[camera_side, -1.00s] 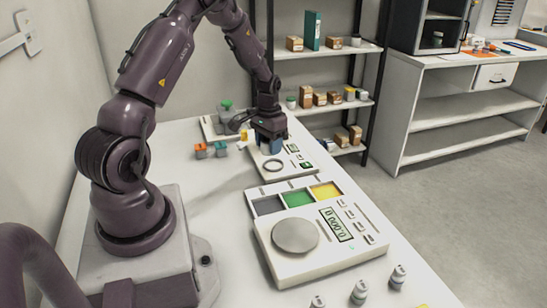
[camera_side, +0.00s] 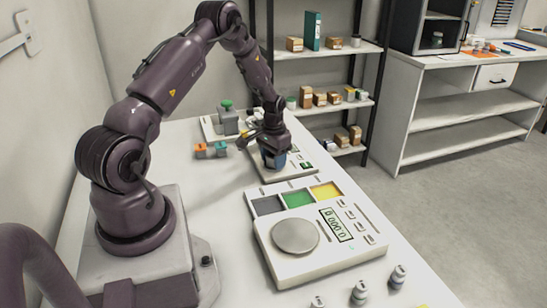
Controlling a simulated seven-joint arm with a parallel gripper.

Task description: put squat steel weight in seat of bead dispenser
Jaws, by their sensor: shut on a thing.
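My gripper (camera_side: 274,150) points down over the middle white device (camera_side: 262,176), which has a ring and a small panel. It is shut on a small dark blue thing (camera_side: 279,161), partly hidden by the fingers. The blue thing is over the ring; I cannot tell whether it touches. Small steel weights stand at the front edge: one at the right (camera_side: 398,276), one in the middle (camera_side: 359,292), and one cut off by the frame (camera_side: 318,302). I cannot tell which is the squat one. A grey device with a green top (camera_side: 228,120) stands at the back; I cannot tell whether it is the bead dispenser.
A large scale (camera_side: 296,237) with a round pan stands in front, with grey, green and yellow trays (camera_side: 298,198) behind it. Small orange and green blocks (camera_side: 210,150) lie left of my gripper. Shelves (camera_side: 325,108) stand behind. The table's left middle is clear.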

